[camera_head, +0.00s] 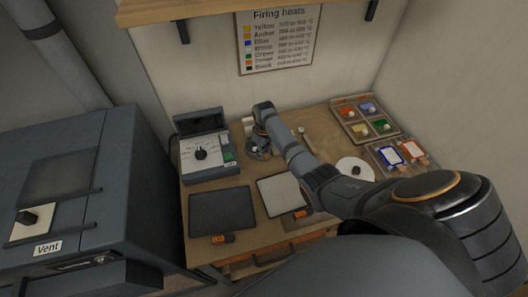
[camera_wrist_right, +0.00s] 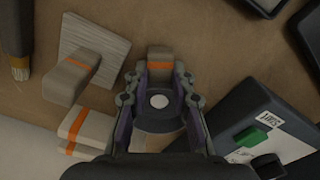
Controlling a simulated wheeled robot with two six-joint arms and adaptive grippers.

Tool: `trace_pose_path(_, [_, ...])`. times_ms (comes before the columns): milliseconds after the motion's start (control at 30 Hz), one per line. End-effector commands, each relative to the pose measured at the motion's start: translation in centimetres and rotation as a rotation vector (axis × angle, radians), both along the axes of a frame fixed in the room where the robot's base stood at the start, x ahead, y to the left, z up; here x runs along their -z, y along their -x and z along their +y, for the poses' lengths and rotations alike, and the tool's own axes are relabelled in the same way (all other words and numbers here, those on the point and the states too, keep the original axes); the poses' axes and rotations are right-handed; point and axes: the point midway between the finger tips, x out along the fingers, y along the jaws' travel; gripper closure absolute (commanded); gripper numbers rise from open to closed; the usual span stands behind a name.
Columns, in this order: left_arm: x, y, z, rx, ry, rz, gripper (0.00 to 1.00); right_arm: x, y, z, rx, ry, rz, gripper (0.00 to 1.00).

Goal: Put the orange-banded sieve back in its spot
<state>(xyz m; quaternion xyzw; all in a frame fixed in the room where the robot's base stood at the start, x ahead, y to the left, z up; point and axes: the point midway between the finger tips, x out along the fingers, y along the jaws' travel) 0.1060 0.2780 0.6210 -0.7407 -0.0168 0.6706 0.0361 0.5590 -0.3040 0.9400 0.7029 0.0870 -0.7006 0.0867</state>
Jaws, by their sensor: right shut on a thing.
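My right gripper (camera_head: 260,146) reaches down onto the wooden desk, just right of the control box. In the right wrist view the gripper (camera_wrist_right: 160,76) is shut on the orange-banded sieve (camera_wrist_right: 160,56); only a beige, handle-like end with an orange band shows between the fingertips. The rest of it is hidden, as is whether it touches the desk. A white block with an orange band (camera_wrist_right: 86,130) is close to the gripper. My left gripper is not in view.
The control box (camera_head: 203,155) with a dial and green button stands close to the gripper. A dark pad (camera_head: 221,211) and a pale pad (camera_head: 281,193) lie in front. A tray of coloured compartments (camera_head: 347,104) and a tray with blue and red frames (camera_head: 378,152) are at right.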

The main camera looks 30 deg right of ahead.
Motion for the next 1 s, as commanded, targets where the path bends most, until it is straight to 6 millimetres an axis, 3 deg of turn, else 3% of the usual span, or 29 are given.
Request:
trace_pose_path(733, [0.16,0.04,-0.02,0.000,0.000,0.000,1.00,0.54,-0.03,0.01,0.000,0.000,-0.001,1.00])
trace_pose_path(767, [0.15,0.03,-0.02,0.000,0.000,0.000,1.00,0.53,-0.03,0.01,0.000,0.000,-0.001,0.74])
trace_pose_path(933, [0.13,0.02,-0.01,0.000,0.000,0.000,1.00,0.52,-0.02,0.01,0.000,0.000,-0.001,0.51])
trace_pose_path(1000, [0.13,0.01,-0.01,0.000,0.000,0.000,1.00,0.52,-0.02,0.01,0.000,0.000,-0.001,0.50])
